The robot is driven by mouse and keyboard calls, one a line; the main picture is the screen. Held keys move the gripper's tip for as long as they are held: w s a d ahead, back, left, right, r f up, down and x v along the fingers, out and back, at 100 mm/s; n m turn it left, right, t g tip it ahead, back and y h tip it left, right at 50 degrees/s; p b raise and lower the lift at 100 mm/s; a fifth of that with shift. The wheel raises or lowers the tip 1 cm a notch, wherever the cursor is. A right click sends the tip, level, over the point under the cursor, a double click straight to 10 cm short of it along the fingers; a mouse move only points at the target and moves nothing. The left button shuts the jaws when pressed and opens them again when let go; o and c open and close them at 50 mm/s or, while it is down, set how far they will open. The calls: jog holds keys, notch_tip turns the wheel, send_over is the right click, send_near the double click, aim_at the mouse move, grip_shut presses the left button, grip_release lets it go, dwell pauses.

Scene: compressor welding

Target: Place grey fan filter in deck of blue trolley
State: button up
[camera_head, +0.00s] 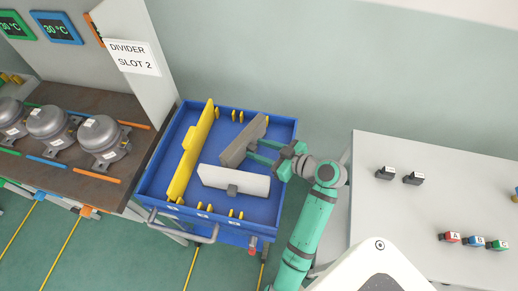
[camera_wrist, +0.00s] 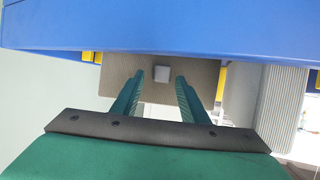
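The grey fan filter (camera_head: 243,141), a long grey block, lies at an angle within the blue trolley (camera_head: 215,153), between a yellow bar and a white block. Whether it rests flat on the deck is unclear. My gripper (camera_head: 256,152) reaches in from the right, with its green fingers at the filter's right side. In the wrist view the filter's grey-brown face (camera_wrist: 200,80) has a small pale square knob (camera_wrist: 161,74). My fingers (camera_wrist: 160,78) stand apart on either side of this knob, with a gap showing on both sides. Part of the face is hidden behind the blue trolley edge (camera_wrist: 180,28).
A yellow bar (camera_head: 192,152) stands on the left of the deck, and a white block with a grey knob (camera_head: 233,181) lies in front. Several yellow pegs line the deck edges. Compressors on a bench (camera_head: 105,140) are left; a white table (camera_head: 440,200) is right.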

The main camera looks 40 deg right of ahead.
jog(key=shift+r, duration=0.1)
jog(key=v, duration=1.1)
jog(key=shift+s+r, duration=0.25)
jog(key=shift+s, duration=0.05)
jog(key=shift+s+d, duration=0.1)
